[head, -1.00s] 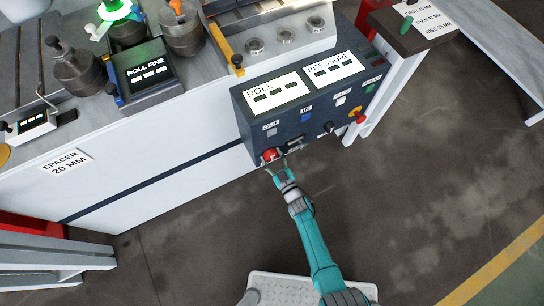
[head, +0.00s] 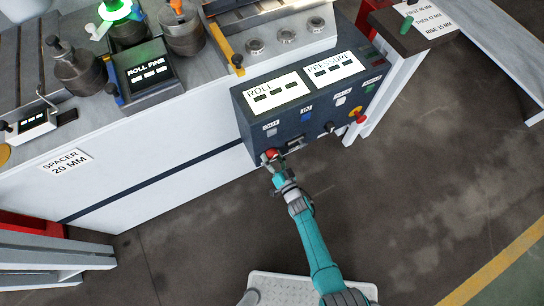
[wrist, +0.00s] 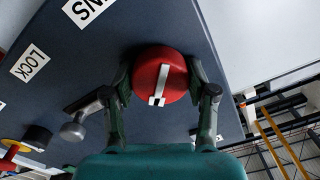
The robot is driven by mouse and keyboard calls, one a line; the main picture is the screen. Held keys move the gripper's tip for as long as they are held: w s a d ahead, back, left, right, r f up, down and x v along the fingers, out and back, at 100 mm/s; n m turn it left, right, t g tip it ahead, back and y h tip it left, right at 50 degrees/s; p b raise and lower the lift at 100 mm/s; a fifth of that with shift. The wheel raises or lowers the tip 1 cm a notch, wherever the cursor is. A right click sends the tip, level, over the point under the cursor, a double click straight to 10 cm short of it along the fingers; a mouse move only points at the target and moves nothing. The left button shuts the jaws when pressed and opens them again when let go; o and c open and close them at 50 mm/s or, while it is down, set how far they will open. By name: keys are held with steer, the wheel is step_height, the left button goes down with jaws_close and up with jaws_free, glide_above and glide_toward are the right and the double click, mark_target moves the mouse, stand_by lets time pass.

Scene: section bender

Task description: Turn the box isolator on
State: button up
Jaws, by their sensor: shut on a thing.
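The box isolator is a round red knob with a white bar across its face, on the lower left of the dark control box front (head: 262,128). In the wrist view the red knob (wrist: 158,76) sits between my two fingers, its white bar near upright in the picture. My gripper (wrist: 163,88) is shut on the knob, one finger on each side. In the head view the red knob (head: 271,154) shows just above my gripper (head: 275,163). A label ending in "NS" (wrist: 88,8) is above it; its other letters are cut off.
A grey lever handle (wrist: 80,124) stands close beside my left finger. A "LOCK" label (wrist: 30,63) and a red-and-yellow knob (wrist: 10,150) lie further left. The head view shows this red-and-yellow knob (head: 356,115) at the box's right. The floor in front is clear.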

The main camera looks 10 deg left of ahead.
steer(key=m, duration=0.4)
steer(key=shift+m, duration=0.4)
steer(key=m, duration=0.4)
steer(key=shift+m, duration=0.3)
steer(key=o, duration=1.2)
steer(key=shift+c, duration=0.2)
steer(key=v, duration=1.2)
